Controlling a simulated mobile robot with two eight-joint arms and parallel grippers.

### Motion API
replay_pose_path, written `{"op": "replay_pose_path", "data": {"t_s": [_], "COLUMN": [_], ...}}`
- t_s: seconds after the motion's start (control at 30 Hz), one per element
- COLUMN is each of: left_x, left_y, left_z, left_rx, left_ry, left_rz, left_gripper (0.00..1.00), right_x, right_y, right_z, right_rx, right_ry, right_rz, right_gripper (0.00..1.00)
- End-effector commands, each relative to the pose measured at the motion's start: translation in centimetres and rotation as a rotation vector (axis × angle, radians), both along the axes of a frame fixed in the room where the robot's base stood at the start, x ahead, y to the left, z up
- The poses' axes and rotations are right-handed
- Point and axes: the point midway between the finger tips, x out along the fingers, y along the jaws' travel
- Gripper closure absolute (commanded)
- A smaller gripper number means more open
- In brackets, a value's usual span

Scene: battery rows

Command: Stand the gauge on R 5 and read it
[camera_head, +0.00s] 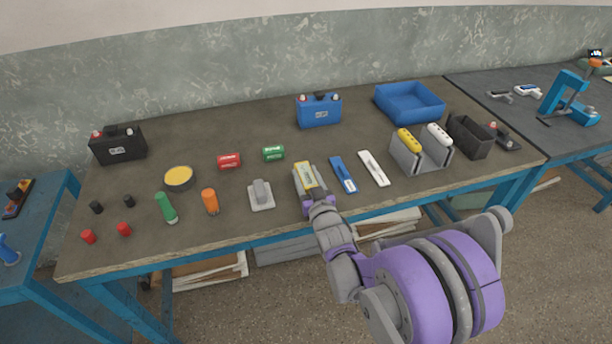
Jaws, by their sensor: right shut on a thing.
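My right gripper (316,203) is at the front edge of the long workbench, shut on a small boxy thing with a yellow top (306,175), which looks like the gauge. Its reading is too small to make out, and I cannot tell if it touches the bench. A black battery (118,146) stands at the back left and a blue battery (319,111) at the back middle. A small red block (229,161) and a green block (273,153) lie between them. No R 5 label is readable. My left gripper is not in view.
Left of the gripper are a grey switch-like piece (261,196), an orange cylinder (210,201), a green one (166,208) and a yellow-topped tin (179,178). To the right are blue (343,174) and white (374,168) strips, a grey holder (405,162) and a blue tray (386,108).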

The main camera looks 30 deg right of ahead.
Motion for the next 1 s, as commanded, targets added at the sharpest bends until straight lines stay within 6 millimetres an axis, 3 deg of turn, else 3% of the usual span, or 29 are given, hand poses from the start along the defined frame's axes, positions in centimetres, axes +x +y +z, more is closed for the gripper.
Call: {"op": "replay_pose_path", "data": {"t_s": [0.03, 0.07, 0.23, 0.57, 0.67, 1.0], "left_x": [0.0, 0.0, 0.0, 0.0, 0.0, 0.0], "left_y": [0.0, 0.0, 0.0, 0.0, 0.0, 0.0], "left_z": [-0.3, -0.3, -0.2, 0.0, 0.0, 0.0], "left_rx": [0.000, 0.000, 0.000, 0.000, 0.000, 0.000], "left_ry": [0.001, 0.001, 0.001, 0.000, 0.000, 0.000], "left_rz": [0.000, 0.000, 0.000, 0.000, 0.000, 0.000], "left_gripper": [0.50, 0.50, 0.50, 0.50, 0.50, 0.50], "right_x": [0.0, 0.0, 0.0, -0.1, -1.2, -7.6], "right_y": [0.0, 0.0, 0.0, 0.0, 0.3, 2.2], "right_z": [-0.3, -0.3, -0.2, -0.1, -0.1, -0.4], "right_rx": [0.000, 0.000, 0.000, 0.000, 0.000, 0.001], "right_ry": [0.000, 0.000, 0.000, 0.000, 0.000, 0.000], "right_rz": [0.000, 0.000, 0.000, 0.000, 0.000, 0.000], "right_gripper": [1.00, 0.46, 0.18, 0.18, 0.18, 0.18]}}
